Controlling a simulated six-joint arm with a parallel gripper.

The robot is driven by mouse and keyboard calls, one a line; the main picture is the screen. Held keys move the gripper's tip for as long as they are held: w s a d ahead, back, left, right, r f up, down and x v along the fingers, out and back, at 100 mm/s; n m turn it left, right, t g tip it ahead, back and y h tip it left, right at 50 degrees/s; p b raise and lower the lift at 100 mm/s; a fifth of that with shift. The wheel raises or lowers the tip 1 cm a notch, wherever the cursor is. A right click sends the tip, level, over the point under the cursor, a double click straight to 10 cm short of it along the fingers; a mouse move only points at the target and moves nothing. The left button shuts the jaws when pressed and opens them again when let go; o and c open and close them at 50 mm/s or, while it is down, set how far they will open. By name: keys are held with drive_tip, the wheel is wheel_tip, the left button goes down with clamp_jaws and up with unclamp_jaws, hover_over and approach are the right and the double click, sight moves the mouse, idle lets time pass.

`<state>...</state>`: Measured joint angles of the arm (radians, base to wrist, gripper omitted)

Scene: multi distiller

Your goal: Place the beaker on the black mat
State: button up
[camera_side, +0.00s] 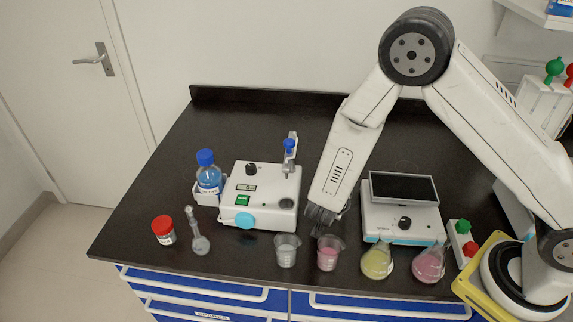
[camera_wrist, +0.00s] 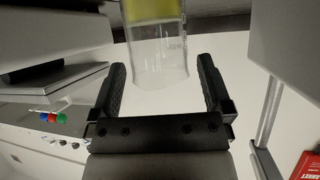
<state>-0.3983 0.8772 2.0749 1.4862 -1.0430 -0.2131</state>
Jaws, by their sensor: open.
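Two beakers stand near the bench's front edge in the side view: one with clear or greyish contents (camera_side: 286,252) and one with pink contents (camera_side: 328,254). My gripper (camera_side: 322,218) is low, just above and behind the pink beaker; contact cannot be told. In the wrist view my gripper (camera_wrist: 163,70) is open, its two dark fingers spread. A clear glass vessel (camera_wrist: 158,62) with a yellow band at its top shows ahead, between the fingers; which vessel it is cannot be told. No separate black mat stands out on the black worktop (camera_side: 240,125).
A yellow flask (camera_side: 378,262) and a pink flask (camera_side: 429,264) stand right of the beakers. A white device with a screen (camera_side: 402,215) is behind them. A white stirrer-like device (camera_side: 262,195), blue bottle (camera_side: 208,177), small flask (camera_side: 200,243) and red-capped jar (camera_side: 163,231) are left.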

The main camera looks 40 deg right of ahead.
drive_tip(key=shift+s+a+r, duration=0.15)
drive_tip(key=shift+a+r, duration=0.05)
drive_tip(key=shift+a, duration=0.15)
drive_tip(key=shift+v, duration=1.1)
wheel_tip(320, 180, up, 7)
drive_tip(key=shift+d, duration=0.2)
drive_tip(key=shift+f, duration=0.1)
drive_tip(key=s+d+r+n+g+y, duration=0.1)
drive_tip(key=s+n+g+y, duration=0.1)
drive_tip(key=s+n+y, duration=0.3)
drive_tip(key=s+d+r+n+g+y, duration=0.1)
drive_tip(key=s+d+n+g+y, duration=0.1)
drive_tip(key=s+n+y, duration=0.3)
drive_tip(key=shift+s+r+n, duration=0.3)
drive_tip(key=shift+s+n, duration=0.3)
drive_tip(key=shift+s, duration=0.3)
drive_tip(key=shift+a, duration=0.1)
idle(0.5)
